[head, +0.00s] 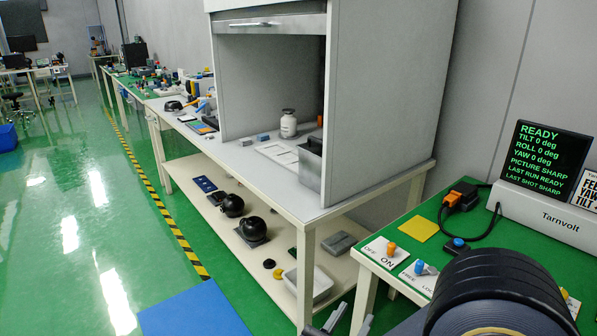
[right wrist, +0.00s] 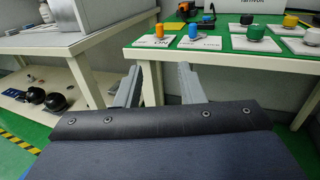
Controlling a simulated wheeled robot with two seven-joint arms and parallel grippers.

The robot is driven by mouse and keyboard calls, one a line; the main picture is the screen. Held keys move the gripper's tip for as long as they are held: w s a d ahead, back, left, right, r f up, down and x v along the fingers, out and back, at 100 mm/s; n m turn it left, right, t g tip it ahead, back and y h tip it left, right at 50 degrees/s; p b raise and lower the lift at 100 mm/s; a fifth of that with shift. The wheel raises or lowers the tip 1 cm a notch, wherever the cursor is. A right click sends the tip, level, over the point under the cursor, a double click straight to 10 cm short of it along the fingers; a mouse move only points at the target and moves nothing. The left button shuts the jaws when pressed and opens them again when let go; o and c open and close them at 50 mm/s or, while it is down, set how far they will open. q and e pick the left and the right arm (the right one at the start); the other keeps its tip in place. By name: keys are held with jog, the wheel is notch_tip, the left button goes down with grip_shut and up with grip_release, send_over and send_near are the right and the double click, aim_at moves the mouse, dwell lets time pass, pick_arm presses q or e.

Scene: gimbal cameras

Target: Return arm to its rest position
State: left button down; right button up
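My right gripper (head: 351,319) shows at the bottom edge of the head view, with only its fingertips visible. In the right wrist view its two grey fingers (right wrist: 159,82) stand apart with nothing between them. They are in front of the green-topped table (right wrist: 245,62), near its front edge and not touching anything visible. My dark, ribbed right arm (head: 500,285) fills the lower right of the head view and hides part of the green table. My left gripper is not in view.
The green table bears a display (head: 545,162), an orange plug (head: 460,196) and knob plates, including an orange-knobbed ON/OFF plate (head: 388,253). A white bench with a hood (head: 385,90) stands left, with black domes (head: 252,229) on its lower shelf. Open floor (head: 75,220) lies farther left.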

jog(key=s+d+f+m+g, duration=0.2)
jog(key=s+d+m+g, duration=0.2)
jog(key=d+m+g, duration=0.3)
jog(key=s+d+f+m+g, duration=0.3)
jog(key=s+d+m+g, duration=0.15)
jog(key=d, duration=0.45)
jog(key=s+a+f+m+g+y, duration=0.1)
jog(key=s+f+m+g+y, duration=0.2)
jog(key=s+m+y, duration=0.7)
jog(key=w+a+r+m+t+y+p, duration=0.1)
jog(key=r+m+p, duration=0.3)
jog(key=r+p, duration=0.6)
jog(key=w+a+r+m+t+y+p, duration=0.2)
jog(key=r+m+t+p, duration=0.2)
jog(key=r+p, duration=0.7)
notch_tip(320, 180, up, 5)
jog(key=shift+w+a+f+m+y, duration=0.2)
jog(key=shift+w+m+y, duration=0.1)
jog(key=shift+m, duration=0.45)
